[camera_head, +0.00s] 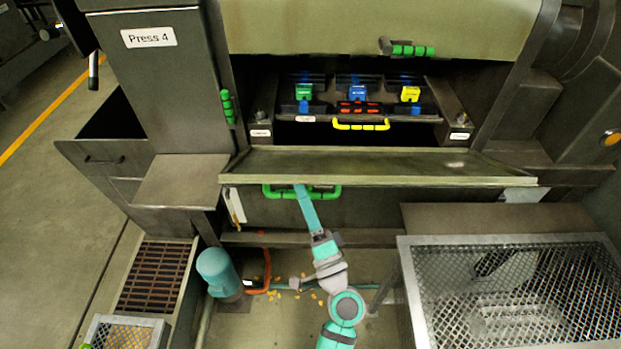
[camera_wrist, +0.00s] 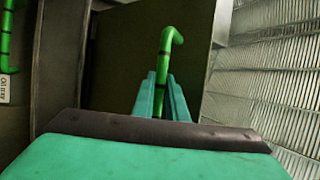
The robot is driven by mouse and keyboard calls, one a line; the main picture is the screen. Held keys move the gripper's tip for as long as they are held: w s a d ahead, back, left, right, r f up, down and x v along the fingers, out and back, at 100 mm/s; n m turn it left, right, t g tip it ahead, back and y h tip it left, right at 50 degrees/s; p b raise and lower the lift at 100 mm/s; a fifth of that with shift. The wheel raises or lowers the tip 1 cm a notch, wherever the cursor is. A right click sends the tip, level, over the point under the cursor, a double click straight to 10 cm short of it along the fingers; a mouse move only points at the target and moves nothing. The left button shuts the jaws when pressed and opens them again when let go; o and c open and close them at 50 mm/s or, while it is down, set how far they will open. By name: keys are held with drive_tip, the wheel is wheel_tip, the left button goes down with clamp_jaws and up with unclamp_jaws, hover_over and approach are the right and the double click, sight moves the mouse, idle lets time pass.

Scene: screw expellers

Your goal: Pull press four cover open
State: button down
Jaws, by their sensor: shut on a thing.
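Press 4 (camera_head: 150,80) fills the head view, with its name plate at upper left. A wide sloping metal panel (camera_head: 370,165) stands out across its middle, below the opening. A green bar handle (camera_head: 325,193) shows just under the panel's front edge. My gripper (camera_head: 303,192) reaches up to this handle from below and is shut on it. In the wrist view the green handle (camera_wrist: 165,55) stands between my fingers (camera_wrist: 160,90), with a dark surface behind it. The fingers hide part of the handle. I cannot tell how far the cover is open.
Inside the opening are green, blue and yellow blocks and a yellow handle (camera_head: 360,126). Another green handle (camera_head: 412,50) is on the upper panel. A mesh-topped bin (camera_head: 420,300) stands at right, a teal cylinder (camera_head: 218,270) at lower left. Orange bits lie on the floor.

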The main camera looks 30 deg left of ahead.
drive_tip(key=shift+s+d+f+n+y, duration=0.1)
drive_tip(key=shift+s+f+n+y, duration=0.1)
drive_tip(key=shift+f, duration=0.4)
drive_tip(key=shift+s+d+f+n+y, duration=0.1)
drive_tip(key=shift+s+f+n+y, duration=0.1)
drive_tip(key=shift+f, duration=0.4)
drive_tip(key=shift+s+f+n+y, duration=0.1)
drive_tip(key=shift+f+n+y, duration=0.1)
drive_tip(key=shift+f, duration=0.4)
drive_tip(key=shift+s+a, duration=0.1)
drive_tip(key=c, duration=1.8)
unclamp_jaws()
drive_tip(key=shift+o, duration=0.2)
